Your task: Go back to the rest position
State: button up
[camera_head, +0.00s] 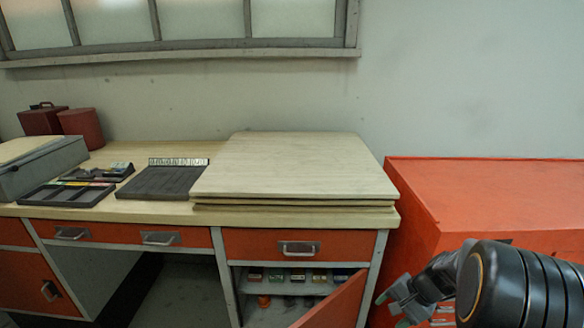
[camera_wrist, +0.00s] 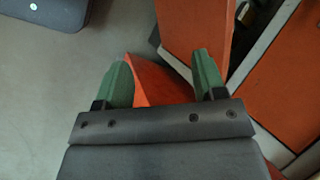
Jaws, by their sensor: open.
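My gripper shows in the wrist view (camera_wrist: 165,82) with its two green fingers apart and nothing between them. An orange surface shows behind the gap between the fingers. In the head view my gripper (camera_head: 390,305) is at the lower right, in front of the orange cabinet and to the right of the desk's open door. Its fingertips are small and partly cut by the picture's lower part there. No gate valve shows in either view.
The desk's orange door (camera_head: 335,303) stands open below a drawer (camera_head: 298,246), with small boxes on the shelf inside. Stacked boards (camera_head: 295,168) and dark trays (camera_head: 160,182) lie on the desktop. An orange cabinet (camera_head: 490,185) stands at the right.

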jog(key=s+a+r+n+t+h+p, duration=0.1)
jog(key=s+a+r+n+p, duration=0.3)
jog(key=r, duration=0.7)
jog(key=s+a+r+n+t+h+p, duration=0.1)
jog(key=s+a+r+n+h+p, duration=0.3)
jog(key=r, duration=0.7)
jog(key=a+n+p, duration=0.1)
jog(key=a+n, duration=0.1)
jog(key=a, duration=0.1)
jog(key=shift+c, duration=0.4)
